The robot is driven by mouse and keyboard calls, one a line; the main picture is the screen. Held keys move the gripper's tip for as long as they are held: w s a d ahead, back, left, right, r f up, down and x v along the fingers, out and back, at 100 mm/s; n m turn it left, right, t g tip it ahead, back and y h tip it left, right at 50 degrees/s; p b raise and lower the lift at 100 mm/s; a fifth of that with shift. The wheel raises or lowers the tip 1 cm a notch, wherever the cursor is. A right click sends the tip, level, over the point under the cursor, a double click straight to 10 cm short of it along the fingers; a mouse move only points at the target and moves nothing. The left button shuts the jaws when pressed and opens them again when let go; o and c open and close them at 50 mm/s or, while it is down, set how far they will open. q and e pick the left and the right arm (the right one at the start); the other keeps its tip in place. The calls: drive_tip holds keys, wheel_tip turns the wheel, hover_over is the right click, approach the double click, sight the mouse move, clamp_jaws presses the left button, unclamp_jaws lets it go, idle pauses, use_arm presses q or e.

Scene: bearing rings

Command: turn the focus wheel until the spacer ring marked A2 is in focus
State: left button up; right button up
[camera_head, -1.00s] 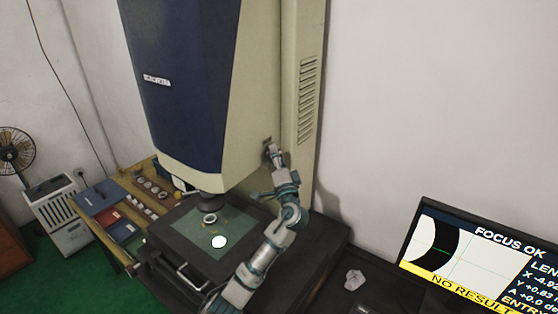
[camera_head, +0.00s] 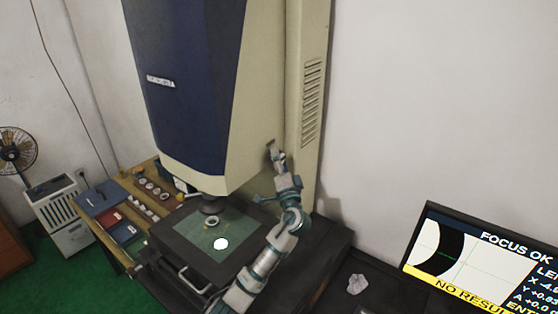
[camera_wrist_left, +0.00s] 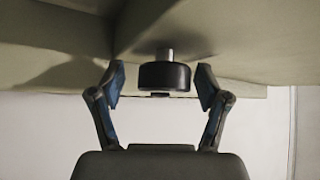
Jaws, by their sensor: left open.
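The focus wheel (camera_wrist_left: 165,76) is a black knob on a short metal shaft under the machine's beige housing in the left wrist view. My left gripper (camera_wrist_left: 160,72) is open, with one finger on each side of the wheel and a gap on both sides. In the head view my left gripper (camera_head: 275,152) is at the side of the measuring machine (camera_head: 185,85); the wheel is too small to make out there. A small pale ring (camera_head: 211,222) lies on the green stage plate (camera_head: 190,228) below the lens; no marking is readable. The monitor (camera_head: 470,262) reads FOCUS OK and shows a black arc.
A bright white spot (camera_head: 221,243) shows on the stage. A wooden bench (camera_head: 152,168) with several small parts and coloured trays stands to the left. A crumpled pale object (camera_head: 357,283) lies on the dark desk. My arm passes over the stage's right side.

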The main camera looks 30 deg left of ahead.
use_arm(q)
drive_tip(key=v, duration=1.1)
drive_tip(key=shift+s+d+f, duration=0.15)
drive_tip(key=shift+d+f, duration=0.05)
drive_tip(key=shift+f, duration=0.1)
